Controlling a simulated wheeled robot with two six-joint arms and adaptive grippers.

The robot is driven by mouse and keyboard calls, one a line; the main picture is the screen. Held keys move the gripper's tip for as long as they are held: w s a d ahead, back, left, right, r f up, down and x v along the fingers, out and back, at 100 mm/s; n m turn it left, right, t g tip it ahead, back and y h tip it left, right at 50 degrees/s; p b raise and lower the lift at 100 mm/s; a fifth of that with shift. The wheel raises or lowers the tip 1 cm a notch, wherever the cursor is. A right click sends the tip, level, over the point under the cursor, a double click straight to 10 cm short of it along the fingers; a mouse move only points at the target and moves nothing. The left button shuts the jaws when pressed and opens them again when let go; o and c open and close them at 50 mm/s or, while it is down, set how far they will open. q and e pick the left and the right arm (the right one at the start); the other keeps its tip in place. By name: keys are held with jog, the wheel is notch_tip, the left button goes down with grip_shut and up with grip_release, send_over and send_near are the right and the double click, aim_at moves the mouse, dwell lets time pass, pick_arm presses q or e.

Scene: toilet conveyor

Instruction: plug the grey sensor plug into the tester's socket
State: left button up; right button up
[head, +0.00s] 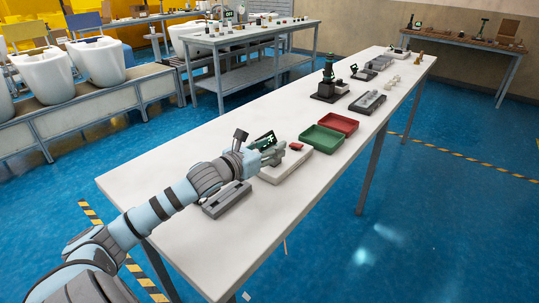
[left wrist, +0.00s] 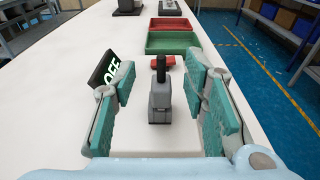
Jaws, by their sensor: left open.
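The grey sensor plug (left wrist: 160,97), a grey block with a black upper end, stands between the fingers of my left gripper (left wrist: 161,108) in the left wrist view. The teal finger pads are spread, with gaps on both sides of it. Whether it sits in the socket cannot be told. In the head view my left gripper (head: 271,154) is over the tester and hides the plug. My right gripper is not in view.
A grey slotted holder (head: 226,199) lies on the white table (head: 160,182) below my left wrist. A green tray (head: 321,138) and a red tray (head: 338,123) are beyond the tester. A dark microscope-like device (head: 328,82) stands farther back. The table's near left end is clear.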

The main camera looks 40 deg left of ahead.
pick_arm(q)
notch_tip(320, 180, up, 7)
jog(key=shift+r, duration=0.15)
jog(key=shift+c, duration=0.6)
